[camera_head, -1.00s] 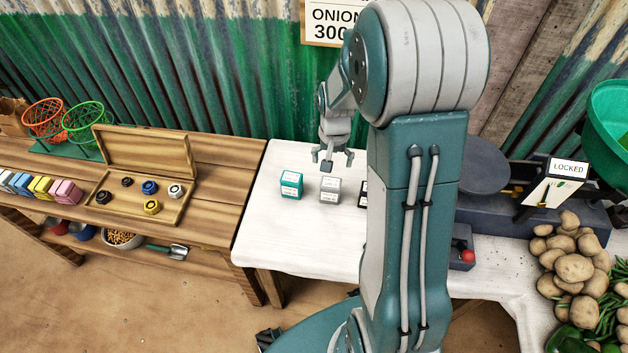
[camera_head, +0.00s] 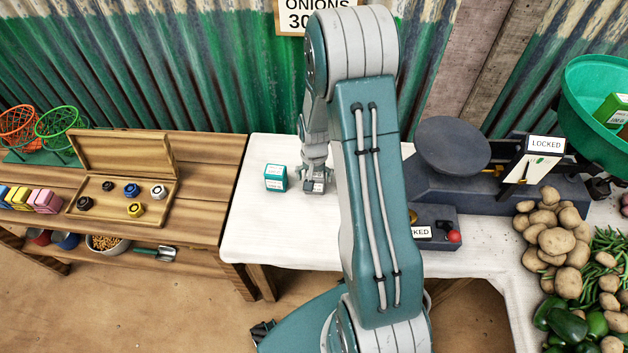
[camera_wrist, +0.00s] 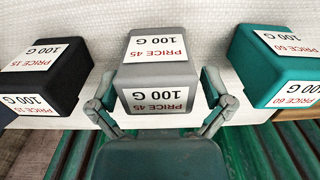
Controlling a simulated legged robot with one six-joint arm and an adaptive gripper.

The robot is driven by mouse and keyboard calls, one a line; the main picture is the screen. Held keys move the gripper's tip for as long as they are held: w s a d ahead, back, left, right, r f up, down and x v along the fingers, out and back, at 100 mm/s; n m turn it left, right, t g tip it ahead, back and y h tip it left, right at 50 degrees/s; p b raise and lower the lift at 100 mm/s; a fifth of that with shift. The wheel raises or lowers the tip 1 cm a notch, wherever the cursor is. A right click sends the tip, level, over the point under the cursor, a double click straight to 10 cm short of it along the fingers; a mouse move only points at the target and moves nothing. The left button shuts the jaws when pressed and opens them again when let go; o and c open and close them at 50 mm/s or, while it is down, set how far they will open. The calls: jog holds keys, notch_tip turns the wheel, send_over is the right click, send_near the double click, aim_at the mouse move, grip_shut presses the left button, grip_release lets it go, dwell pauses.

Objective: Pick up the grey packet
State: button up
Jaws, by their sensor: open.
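The grey packet (camera_wrist: 157,72) stands on the white table between a black packet and a teal packet in the wrist view. Its labels read 100 G and PRICE 45. In the head view the grey packet (camera_head: 314,187) is partly covered by my gripper (camera_head: 315,172). My gripper is open, pointing down, with its fingers on either side of the packet's near end in the wrist view (camera_wrist: 158,103). I cannot tell whether the fingers touch it.
The teal packet (camera_head: 276,178) stands close to the left; the black packet (camera_wrist: 45,74) is on the other side. A dark balance scale (camera_head: 480,190) with a LOCKED sign stands to the right, beside potatoes (camera_head: 555,238). The white table's front left (camera_head: 270,240) is clear.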

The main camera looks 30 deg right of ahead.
jog(key=shift+d, duration=0.2)
jog(key=shift+c, duration=1.3)
jog(key=shift+a, duration=0.15)
jog(key=c, duration=0.7)
